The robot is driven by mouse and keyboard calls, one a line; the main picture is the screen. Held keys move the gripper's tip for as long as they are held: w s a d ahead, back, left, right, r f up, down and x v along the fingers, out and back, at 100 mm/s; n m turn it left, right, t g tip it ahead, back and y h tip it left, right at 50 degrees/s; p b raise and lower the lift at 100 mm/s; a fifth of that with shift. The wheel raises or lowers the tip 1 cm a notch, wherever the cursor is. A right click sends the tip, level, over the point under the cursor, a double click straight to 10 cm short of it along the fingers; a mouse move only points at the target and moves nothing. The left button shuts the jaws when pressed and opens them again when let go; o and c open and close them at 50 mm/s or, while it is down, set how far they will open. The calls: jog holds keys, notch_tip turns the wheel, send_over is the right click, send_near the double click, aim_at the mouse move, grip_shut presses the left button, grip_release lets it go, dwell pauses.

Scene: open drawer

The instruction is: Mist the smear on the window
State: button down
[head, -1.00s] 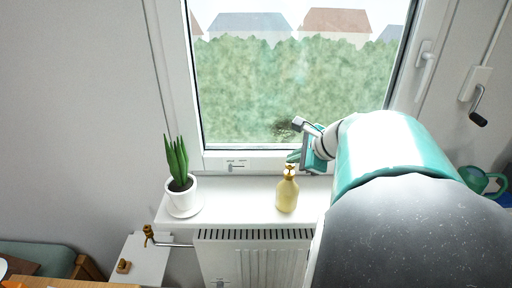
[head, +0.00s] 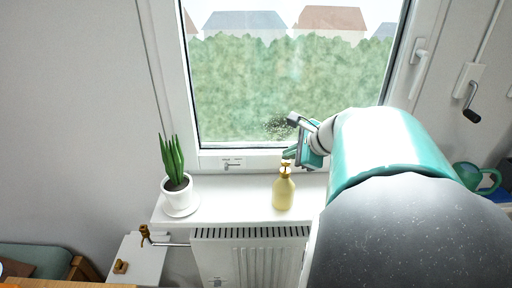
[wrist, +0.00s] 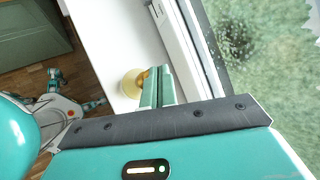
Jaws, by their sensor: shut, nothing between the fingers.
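The dark speckled smear (head: 279,126) is on the lower part of the window pane (head: 300,90), just left of my gripper. It also shows in the wrist view (wrist: 234,42), upper right. A yellow spray bottle (head: 284,194) with a brass-coloured top stands upright on the white sill (head: 235,200). My gripper (head: 289,158) is shut and empty, with its fingertips close to the bottle's top. In the wrist view, the closed green fingers (wrist: 157,88) partly cover the bottle (wrist: 131,84). I cannot tell whether they touch it.
A potted plant (head: 175,180) on a saucer stands at the sill's left end. A radiator (head: 250,255) is below the sill. The sill between plant and bottle is clear.

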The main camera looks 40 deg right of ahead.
aim_at(289, 164)
jog(key=shift+r, duration=0.2)
jog(key=shift+r, duration=2.95)
dwell(0.4)
jog(key=shift+f, duration=3.05)
jog(key=shift+f, duration=0.15)
